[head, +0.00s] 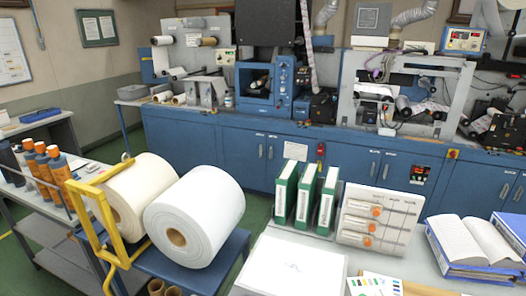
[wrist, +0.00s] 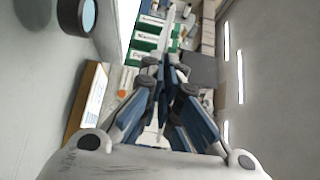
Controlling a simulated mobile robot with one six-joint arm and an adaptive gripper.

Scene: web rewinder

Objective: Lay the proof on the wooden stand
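My gripper (wrist: 168,65) shows in the wrist view, its blue-grey fingers reaching away from the camera and close together at the tips. A narrow pale strip shows between them; I cannot tell whether it is a thin sheet seen edge-on or background. In the head view my gripper is not visible. A white sheet with colour patches (head: 374,286), perhaps the proof, is at the bottom edge, partly cut off. Beside it is a strip of light wood (head: 425,289), probably the wooden stand. The wrist view shows a wooden-edged piece (wrist: 78,125) with a white printed face.
The white table (head: 290,268) has green binders (head: 305,195), a panel with orange knobs (head: 377,218) and an open book on blue binders (head: 465,243). Large white rolls (head: 205,218) stand left. A round dark-rimmed lens (wrist: 75,16) shows in the wrist view.

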